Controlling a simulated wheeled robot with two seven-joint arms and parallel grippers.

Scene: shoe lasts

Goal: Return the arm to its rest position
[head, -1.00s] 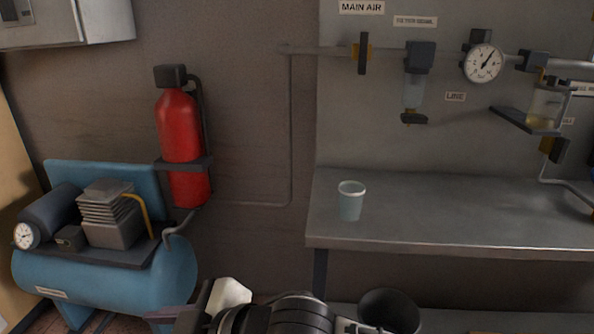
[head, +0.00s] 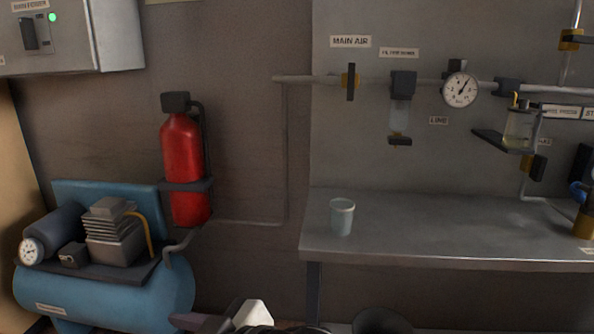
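Part of one of my arms (head: 254,314) shows at the bottom edge of the head view, left of the middle. It has a pale block and dark links. Most of this arm is cut off by the frame, and I cannot tell which arm it is. No gripper fingertips can be made out. The other arm is out of view.
A pale blue cup (head: 342,219) stands upright on the grey bench (head: 440,232). A red cylinder (head: 183,165) is on the wall above a blue compressor (head: 110,292). Pipes, a gauge (head: 460,90) and a glass filter line the panel. A dark round container (head: 381,321) is at the bottom edge.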

